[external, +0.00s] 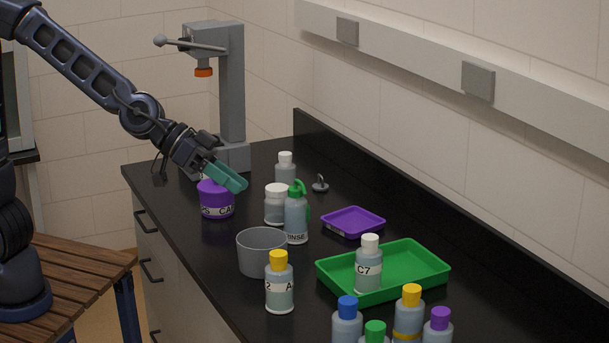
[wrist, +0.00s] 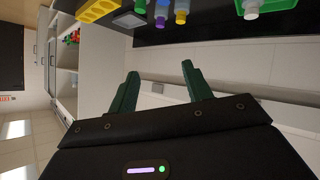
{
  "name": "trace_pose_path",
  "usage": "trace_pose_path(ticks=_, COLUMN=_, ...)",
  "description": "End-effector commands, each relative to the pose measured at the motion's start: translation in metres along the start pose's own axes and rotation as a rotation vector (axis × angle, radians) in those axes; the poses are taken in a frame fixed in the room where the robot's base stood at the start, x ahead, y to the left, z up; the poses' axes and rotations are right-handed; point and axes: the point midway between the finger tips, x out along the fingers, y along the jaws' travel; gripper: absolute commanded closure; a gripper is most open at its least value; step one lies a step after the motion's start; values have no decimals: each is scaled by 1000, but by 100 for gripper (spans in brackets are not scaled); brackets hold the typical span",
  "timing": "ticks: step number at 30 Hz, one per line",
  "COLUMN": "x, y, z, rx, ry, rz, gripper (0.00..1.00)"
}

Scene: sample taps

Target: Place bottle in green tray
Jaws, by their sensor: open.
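The green tray (external: 420,262) lies on the black counter at the right. A clear bottle with a white cap, labelled C7 (external: 368,268), stands upright in the front part of the tray. In the wrist view, the green tray (wrist: 279,4) shows at the top right edge with the white-capped bottle (wrist: 250,10) in it.
A grey beaker (external: 261,252), a yellow-capped bottle (external: 279,290), a green-topped rinse bottle (external: 296,218) and a white-lidded jar (external: 275,206) stand between my gripper and the tray. A small purple tray (external: 353,222) lies behind. Several capped bottles stand at the front. A grey tap stand (external: 232,90) rises behind my gripper.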

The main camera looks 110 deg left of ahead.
Motion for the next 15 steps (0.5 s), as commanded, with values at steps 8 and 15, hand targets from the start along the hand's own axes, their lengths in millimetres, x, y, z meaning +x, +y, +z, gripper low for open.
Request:
trace_pose_path(ticks=8, x=-100, y=7, z=48, rx=108, ry=-188, rz=78, gripper=50)
trace_pose_path(ticks=15, x=-180, y=-8, z=103, rx=213, ry=-354, rz=74, gripper=50)
